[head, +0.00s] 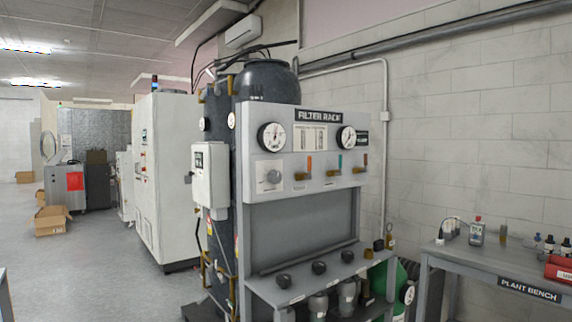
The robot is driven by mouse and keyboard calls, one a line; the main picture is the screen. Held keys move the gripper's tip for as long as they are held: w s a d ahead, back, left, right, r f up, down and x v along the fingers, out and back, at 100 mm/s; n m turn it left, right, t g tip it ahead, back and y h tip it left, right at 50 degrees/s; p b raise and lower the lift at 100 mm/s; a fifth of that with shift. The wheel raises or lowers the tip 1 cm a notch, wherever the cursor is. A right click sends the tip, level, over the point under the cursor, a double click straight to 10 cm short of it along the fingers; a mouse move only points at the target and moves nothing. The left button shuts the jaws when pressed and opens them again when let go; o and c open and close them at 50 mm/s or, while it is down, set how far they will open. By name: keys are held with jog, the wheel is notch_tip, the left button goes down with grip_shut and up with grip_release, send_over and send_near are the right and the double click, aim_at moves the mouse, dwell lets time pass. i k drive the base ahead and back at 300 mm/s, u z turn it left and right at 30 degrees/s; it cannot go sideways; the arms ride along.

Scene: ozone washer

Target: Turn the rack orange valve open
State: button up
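The filter rack (300,215) stands a little right of centre, with a grey panel labelled "FILTER RACK" at its top. On the panel is a small valve with an upright orange lever (309,163) and a brass-coloured body. Right of it is a similar valve with an upright teal lever (340,162). Farther right is a valve with an upright lever of orange-brown tone (365,160). The levers are small, and their exact open or shut positions are hard to read. My gripper is not in view.
Two round gauges (271,137) (346,138) and a grey knob (272,177) are on the panel. Black knobs line the rack's lower shelf (305,285). The plant bench (495,272) stands at right. A white cabinet (165,180) and open floor (110,265) lie left.

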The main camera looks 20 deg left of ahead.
aim_at(309, 158)
jog(key=u, duration=0.7)
jog(key=i, duration=0.7)
jog(key=u, duration=0.7)
